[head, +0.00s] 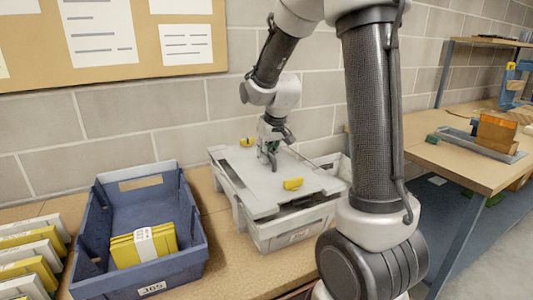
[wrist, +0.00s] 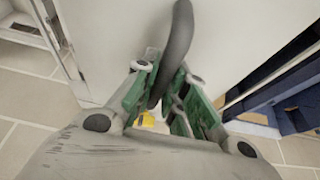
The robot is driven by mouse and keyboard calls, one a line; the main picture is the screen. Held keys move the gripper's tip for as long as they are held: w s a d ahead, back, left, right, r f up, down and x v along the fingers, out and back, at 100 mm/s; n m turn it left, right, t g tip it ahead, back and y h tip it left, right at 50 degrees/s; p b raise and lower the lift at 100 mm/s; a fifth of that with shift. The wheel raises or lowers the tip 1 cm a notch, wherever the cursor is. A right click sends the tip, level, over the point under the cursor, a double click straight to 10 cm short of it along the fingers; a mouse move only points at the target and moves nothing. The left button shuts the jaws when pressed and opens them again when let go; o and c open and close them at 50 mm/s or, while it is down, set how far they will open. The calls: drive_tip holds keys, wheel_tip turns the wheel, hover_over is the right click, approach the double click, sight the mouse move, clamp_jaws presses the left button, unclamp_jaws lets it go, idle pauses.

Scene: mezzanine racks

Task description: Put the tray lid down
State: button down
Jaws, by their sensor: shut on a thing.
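The tray lid (head: 250,185) is a flat pale grey panel with yellow pieces at two of its edges. It lies over the grey tray (head: 285,232), tilted, with dark gaps showing between lid and tray at the front and right. My gripper (head: 268,158) is above the middle of the lid. In the wrist view my gripper (wrist: 165,100) is shut on the lid's dark curved handle (wrist: 180,35), with the pale lid surface (wrist: 110,30) behind it. Whether the lid touches the tray rim all round is hidden.
A blue bin (head: 140,225) with a yellow packet (head: 143,246) stands left of the tray. Yellow and white folders (head: 30,255) stand at far left. A block wall with a notice board (head: 120,40) is behind. Another bench (head: 450,165) holds brown boxes (head: 496,130) at right.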

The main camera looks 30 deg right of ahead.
drive_tip(key=shift+f, duration=0.5)
drive_tip(key=c, duration=1.5)
unclamp_jaws()
drive_tip(key=shift+o, duration=0.2)
drive_tip(key=shift+r, duration=0.3)
drive_tip(key=v, duration=1.2)
drive_tip(key=s, duration=2.4)
drive_tip(key=shift+r, duration=0.25)
drive_tip(key=shift+a, duration=0.1)
